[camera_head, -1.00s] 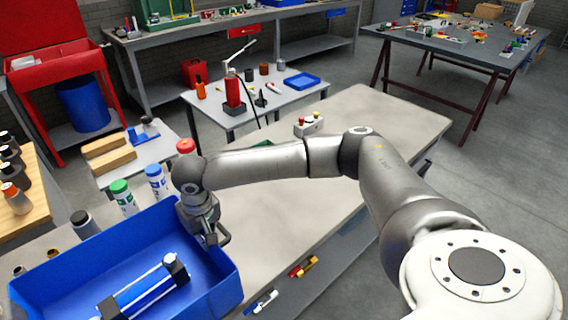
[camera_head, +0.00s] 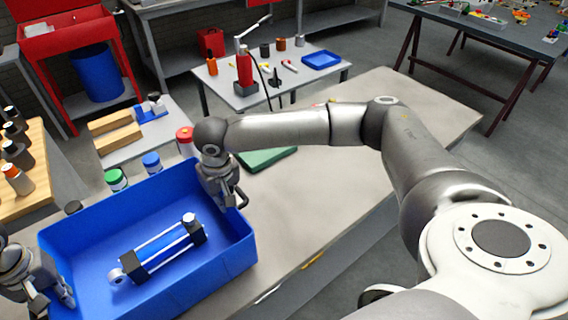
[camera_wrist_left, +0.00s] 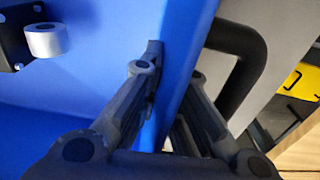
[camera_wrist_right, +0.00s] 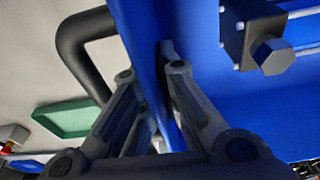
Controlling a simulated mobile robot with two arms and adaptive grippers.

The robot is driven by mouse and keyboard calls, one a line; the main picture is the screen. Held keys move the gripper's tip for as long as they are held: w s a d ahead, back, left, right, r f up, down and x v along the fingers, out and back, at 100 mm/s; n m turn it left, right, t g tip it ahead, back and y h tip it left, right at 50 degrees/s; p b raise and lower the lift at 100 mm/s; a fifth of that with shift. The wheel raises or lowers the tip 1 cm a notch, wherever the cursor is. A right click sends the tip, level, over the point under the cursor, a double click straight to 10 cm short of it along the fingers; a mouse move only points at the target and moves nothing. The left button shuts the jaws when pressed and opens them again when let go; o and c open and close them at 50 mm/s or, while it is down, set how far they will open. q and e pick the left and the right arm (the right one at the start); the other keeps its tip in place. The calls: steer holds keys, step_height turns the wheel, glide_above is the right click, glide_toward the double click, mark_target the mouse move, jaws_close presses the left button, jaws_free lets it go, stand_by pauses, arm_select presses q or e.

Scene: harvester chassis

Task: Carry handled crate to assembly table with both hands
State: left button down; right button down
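The blue handled crate (camera_head: 215,273) is at the lower left of the head view, over the grey bench. A blue and silver cylinder (camera_head: 155,252) with black end blocks lies inside it. My left gripper (camera_head: 66,298) is at the crate's left wall, its fingers (camera_wrist_left: 172,75) on both faces of the wall beside a black handle (camera_wrist_left: 250,70). My right gripper (camera_head: 235,203) is at the opposite wall, its fingers (camera_wrist_right: 150,75) likewise pinching it beside the other black handle (camera_wrist_right: 75,45). The crate looks roughly level; its underside is hidden.
Capped bottles (camera_head: 151,163) stand behind the crate, partly hidden by it. A green tray (camera_head: 268,158) lies on the bench (camera_head: 340,190), whose right part is mostly clear. A small table (camera_head: 350,76) with a red tool stands beyond. A dark-topped table (camera_head: 480,40) stands at the far right.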

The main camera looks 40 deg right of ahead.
mark_target(223, 193)
arm_select(q)
steer(key=shift+a+f, duration=0.1)
steer(key=shift+a, duration=0.1)
arm_select(e)
steer(key=shift+w+d, duration=0.1)
steer(key=shift+d, duration=0.2)
